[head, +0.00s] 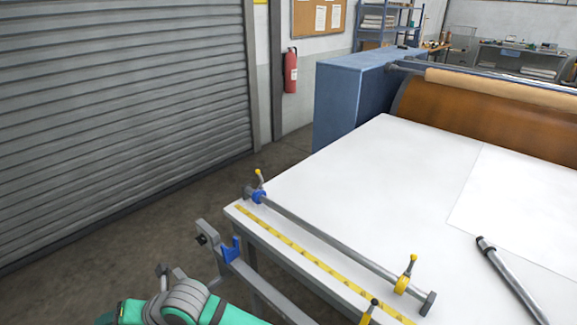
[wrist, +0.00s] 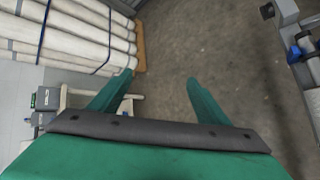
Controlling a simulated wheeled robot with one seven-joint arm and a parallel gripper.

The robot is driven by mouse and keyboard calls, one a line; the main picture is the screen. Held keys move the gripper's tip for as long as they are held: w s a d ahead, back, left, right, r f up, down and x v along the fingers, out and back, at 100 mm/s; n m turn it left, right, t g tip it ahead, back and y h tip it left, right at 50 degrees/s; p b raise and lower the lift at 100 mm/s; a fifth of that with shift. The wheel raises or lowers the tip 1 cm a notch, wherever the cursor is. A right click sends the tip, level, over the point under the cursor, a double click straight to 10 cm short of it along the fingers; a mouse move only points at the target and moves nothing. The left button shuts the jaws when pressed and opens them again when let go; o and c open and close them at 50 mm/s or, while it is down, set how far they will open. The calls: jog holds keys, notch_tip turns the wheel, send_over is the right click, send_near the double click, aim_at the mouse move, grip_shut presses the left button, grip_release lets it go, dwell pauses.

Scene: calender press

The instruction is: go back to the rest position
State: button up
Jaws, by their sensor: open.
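In the wrist view my gripper (wrist: 160,84) shows two teal fingers spread apart, with nothing between them but the bare floor (wrist: 172,40) beyond. In the head view a teal and grey part of my arm shows at the bottom left, in front of the white press table (head: 350,175). My fingertips cannot be made out in the head view. The arm is apart from the table's left corner, with a grey bracket (head: 236,253) with a blue piece between them.
A grey bar (head: 325,235) with yellow-handled clamps lies along the table's near edge. A dark-ended rod (head: 510,275) lies on the table. White rolls (wrist: 75,35) are stacked at upper left in the wrist view. A roller shutter (head: 120,110) stands left; floor before it is clear.

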jog(key=a+r+m+t+y, duration=0.1)
jog(key=a+r+m+y, duration=0.35)
jog(key=r, duration=0.25)
jog(key=w+d+r+m+t+y, duration=0.2)
jog(key=w+d+r+m+t, duration=0.3)
jog(key=m+t, duration=0.5)
jog(key=s+d+f+m+t+h, duration=0.35)
jog(key=d+f+m+h, duration=0.35)
jog(key=d+m, duration=0.45)
jog(key=s+d+f+m+t+h, duration=0.2)
jog(key=s+d+f+m+h, duration=0.35)
jog(key=d+f+m, duration=0.5)
jog(key=s+d+f+m+g+h, duration=0.1)
jog(key=s+d+m+h, duration=0.1)
jog(key=s+d, duration=0.7)
jog(key=s+d+f+m+h, duration=0.1)
jog(key=s+d+f+h, duration=0.1)
jog(key=s+d, duration=0.7)
jog(key=shift+s+d+m+g, duration=0.3)
jog(key=shift+d+m+g, duration=0.05)
jog(key=shift+d, duration=0.25)
